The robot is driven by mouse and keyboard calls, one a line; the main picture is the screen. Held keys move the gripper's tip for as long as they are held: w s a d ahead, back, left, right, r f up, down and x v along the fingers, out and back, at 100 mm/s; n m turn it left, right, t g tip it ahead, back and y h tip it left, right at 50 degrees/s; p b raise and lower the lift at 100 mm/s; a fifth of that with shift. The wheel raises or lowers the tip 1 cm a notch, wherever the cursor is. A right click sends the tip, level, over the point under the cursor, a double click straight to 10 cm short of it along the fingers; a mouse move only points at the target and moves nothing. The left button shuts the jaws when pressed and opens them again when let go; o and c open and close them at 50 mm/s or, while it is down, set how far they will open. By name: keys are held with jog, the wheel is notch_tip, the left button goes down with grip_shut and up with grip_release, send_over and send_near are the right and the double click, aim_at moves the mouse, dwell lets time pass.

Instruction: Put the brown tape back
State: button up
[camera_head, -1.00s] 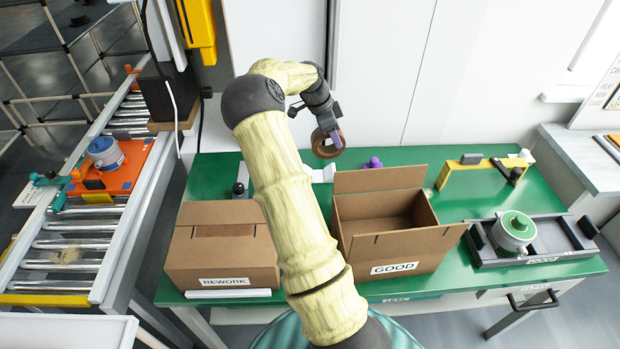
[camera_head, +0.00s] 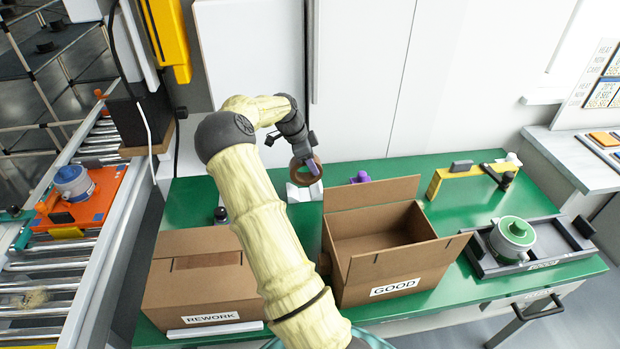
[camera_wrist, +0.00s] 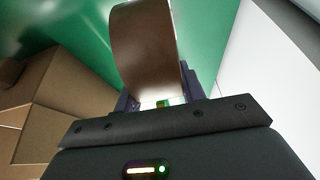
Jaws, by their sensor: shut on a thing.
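The brown tape (camera_head: 297,178) is a ring-shaped roll at the end of my arm. My gripper (camera_head: 312,168) is shut on it, with the roll hanging above the back of the green table. In the wrist view the brown tape (camera_wrist: 146,50) stands up large between the dark fingers of my gripper (camera_wrist: 158,100). A white holder (camera_head: 305,192) on the table lies just below the tape. I cannot tell whether the tape touches it. The tape's far side is hidden in the wrist view.
The open GOOD box (camera_head: 415,262) stands right of my arm and the REWORK box (camera_head: 190,285) left of it. A purple object (camera_head: 361,177) sits beside the white holder. A yellow frame (camera_head: 455,176) and a green-topped cylinder (camera_head: 511,238) stand on the right. A white wall (camera_head: 365,70) rises behind the table.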

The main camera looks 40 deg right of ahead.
aim_at(311, 176)
jog(key=shift+f, duration=0.2)
jog(key=shift+a+f+p, duration=0.1)
jog(key=shift+f+p, duration=0.25)
jog(key=shift+f, duration=1.95)
jog(key=shift+f, duration=0.15)
jog(key=o, duration=0.9)
jog(key=shift+o, duration=0.2)
jog(key=shift+f+b, duration=0.15)
jog(key=shift+b, duration=0.3)
jog(key=v, duration=1.7)
jog(key=shift+w+r, duration=0.25)
